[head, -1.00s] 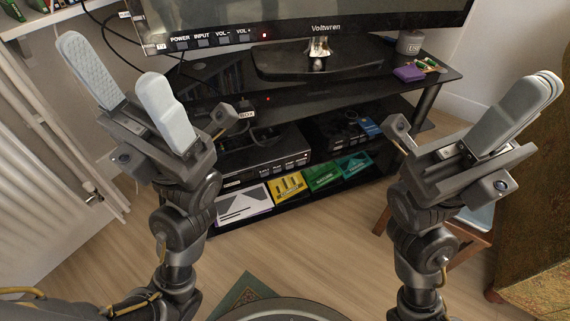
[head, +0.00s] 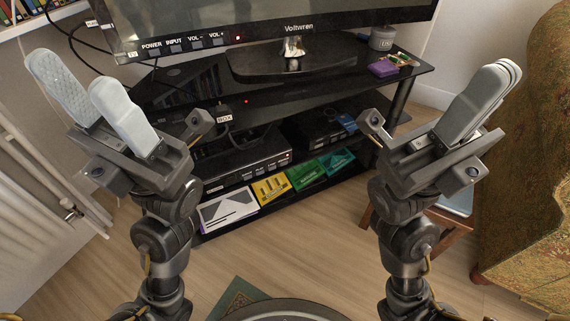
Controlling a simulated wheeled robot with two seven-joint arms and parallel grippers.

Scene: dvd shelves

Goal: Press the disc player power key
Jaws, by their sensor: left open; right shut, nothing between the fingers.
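A black disc player (head: 245,166) sits on the shelf below the top of the black TV stand, with a row of small keys along its front and a red light at the right end. The key labels are too small to read, so I cannot tell which is power. My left gripper (head: 78,82) is open and empty, left of the stand, fingers pointing up. My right gripper (head: 508,72) is shut and empty, right of the stand. Neither gripper touches the player. Part of its top lies in the shelf's shadow.
The TV (head: 265,25) has its own key row, labelled POWER, INPUT, VOL- and VOL+. Another dark device (head: 312,130) sits right of the player. Several cases, one green (head: 305,174), lie on the bottom shelf. A radiator stands left, a patterned armchair (head: 530,170) right.

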